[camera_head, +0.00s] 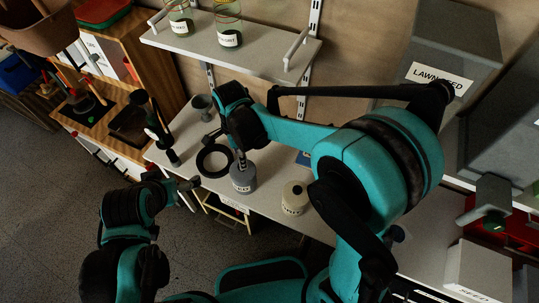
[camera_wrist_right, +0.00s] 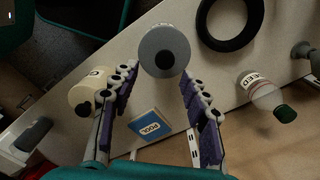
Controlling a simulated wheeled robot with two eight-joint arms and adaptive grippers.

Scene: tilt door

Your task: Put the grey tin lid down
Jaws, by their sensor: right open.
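The grey tin (camera_head: 243,180) stands upright on the white bench, with a label on its side. Its round grey lid (camera_wrist_right: 155,43) with a dark centre knob faces me in the right wrist view and appears to sit on the tin. My right gripper (camera_head: 241,158) is just above the tin. In the right wrist view its fingers (camera_wrist_right: 158,78) are spread wide, with the lid beyond and between their tips and nothing held. My left gripper (camera_head: 187,186) is off the bench's front left edge; its fingers are too small and dark to judge.
A cream tin (camera_head: 295,198) stands right of the grey tin, a black ring (camera_head: 203,168) lies left. A blue card (camera_wrist_right: 149,126) and a bottle with a green cap (camera_wrist_right: 262,95) are near. A shelf (camera_head: 225,50) with jars hangs behind. Large grey bins (camera_head: 440,65) stand at right.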

